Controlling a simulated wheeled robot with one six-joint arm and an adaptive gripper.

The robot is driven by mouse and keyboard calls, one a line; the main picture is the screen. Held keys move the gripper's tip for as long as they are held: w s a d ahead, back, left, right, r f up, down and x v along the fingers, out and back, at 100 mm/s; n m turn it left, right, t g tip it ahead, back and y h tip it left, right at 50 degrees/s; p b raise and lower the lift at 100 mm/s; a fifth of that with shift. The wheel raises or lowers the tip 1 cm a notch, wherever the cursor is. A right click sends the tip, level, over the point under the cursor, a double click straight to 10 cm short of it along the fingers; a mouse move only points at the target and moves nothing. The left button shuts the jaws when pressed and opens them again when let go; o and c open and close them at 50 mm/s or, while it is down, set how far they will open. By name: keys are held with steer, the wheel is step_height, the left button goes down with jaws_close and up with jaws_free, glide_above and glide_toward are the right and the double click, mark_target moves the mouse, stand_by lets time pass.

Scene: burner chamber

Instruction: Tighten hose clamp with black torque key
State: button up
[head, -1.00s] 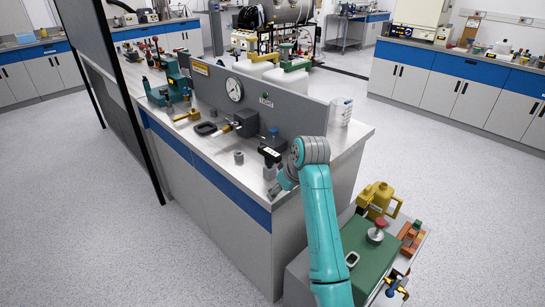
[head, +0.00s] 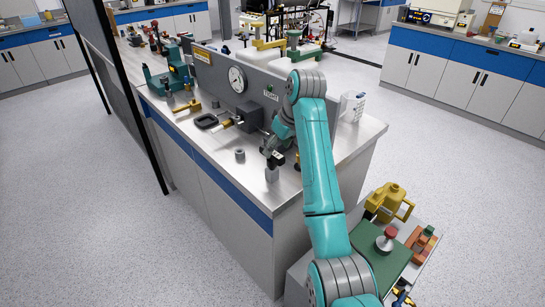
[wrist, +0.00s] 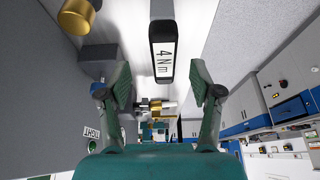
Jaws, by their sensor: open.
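The black torque key (head: 278,158), with a white label, stands on the bench near its front right corner. The wrist view shows its black head (wrist: 162,52), marked "4 Nm", ahead of and roughly between my fingertips, with a gap on both sides. My gripper (wrist: 161,82) is open and empty; in the head view my gripper (head: 271,148) is close to the key and partly hidden by my arm. A brass fitting (head: 226,123) sits beside a dark grey block on the bench; I cannot tell the hose clamp apart there.
A grey panel with a round gauge (head: 237,79) backs the bench. A white container (head: 353,107) stands at right. The front left bench top is mostly clear.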

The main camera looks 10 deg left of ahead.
mark_target(272, 165)
steer(key=shift+a+x, duration=0.15)
steer(key=shift+x, duration=1.5)
steer(key=shift+a+x, duration=0.2)
steer(key=shift+x, duration=1.5)
steer(key=shift+r, duration=0.1)
steer(key=shift+s, duration=0.1)
jaws_close()
